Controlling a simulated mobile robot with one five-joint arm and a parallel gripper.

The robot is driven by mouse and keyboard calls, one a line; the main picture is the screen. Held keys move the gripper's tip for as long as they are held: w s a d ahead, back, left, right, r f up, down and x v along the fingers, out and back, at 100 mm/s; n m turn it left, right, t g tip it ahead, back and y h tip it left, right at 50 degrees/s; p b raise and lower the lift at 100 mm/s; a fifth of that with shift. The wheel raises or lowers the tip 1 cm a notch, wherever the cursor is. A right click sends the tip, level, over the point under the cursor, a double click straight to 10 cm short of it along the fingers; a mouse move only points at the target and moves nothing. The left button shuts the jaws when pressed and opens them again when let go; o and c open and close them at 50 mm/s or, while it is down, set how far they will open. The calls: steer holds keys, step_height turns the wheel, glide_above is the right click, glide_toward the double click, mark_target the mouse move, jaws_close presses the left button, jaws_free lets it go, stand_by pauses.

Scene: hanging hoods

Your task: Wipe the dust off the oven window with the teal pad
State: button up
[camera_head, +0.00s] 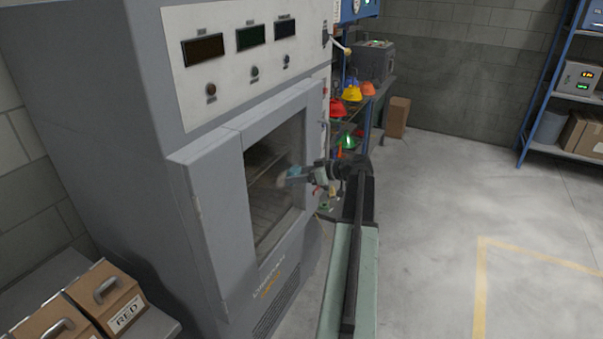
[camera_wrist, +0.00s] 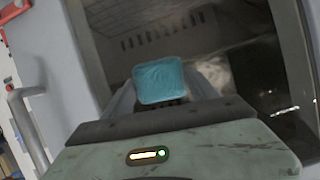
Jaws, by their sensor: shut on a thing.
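The teal pad (camera_wrist: 160,80) is held between the fingers of my gripper (camera_wrist: 165,100), which is shut on it. In the head view the pad (camera_head: 293,172) is small and sits at the oven window (camera_head: 262,205), near its right side. My gripper (camera_head: 303,175) reaches to the window from the right. Whether the pad touches the glass cannot be told. The wrist view shows the window (camera_wrist: 225,35) behind the pad, dark, with pale hazy patches that look like dust. The oven door (camera_head: 222,220) looks closed.
Left of the oven are brown boxes with handles (camera_head: 105,290), one labelled RED. Behind it, coloured hoods (camera_head: 351,93) hang by a bench. A blue shelf (camera_head: 545,90) stands at the far right. The floor (camera_head: 430,200) to the right is clear. The wrist view shows a door handle (camera_wrist: 28,125).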

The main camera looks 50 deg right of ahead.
mark_target(293, 174)
steer(key=shift+s+a, duration=0.4)
steer(key=shift+a, duration=1.25)
steer(key=shift+s+a, duration=0.45)
steer(key=shift+a, duration=1.25)
steer(key=shift+s+a, duration=0.4)
steer(key=shift+a, duration=1.25)
step_height(293, 174, up, 3)
steer(key=shift+w+f+p, duration=0.1)
steer(key=shift+f+p, duration=0.1)
steer(key=shift+p, duration=1.05)
steer(key=shift+f, duration=0.1)
steer(key=shift+d, duration=0.15)
steer(key=shift+w+d, duration=0.2)
steer(key=shift+d, duration=0.9)
steer(key=shift+w+d, duration=0.25)
steer(key=shift+d, duration=0.85)
steer(key=shift+w+d, duration=0.2)
steer(key=shift+d, duration=0.9)
steer(key=shift+w+d, duration=0.3)
steer(key=shift+d, duration=0.5)
steer(key=shift+w+d, duration=0.25)
steer(key=shift+d, duration=0.55)
steer(key=shift+d, duration=0.1)
steer(key=d, duration=0.3)
steer(key=shift+w, duration=0.35)
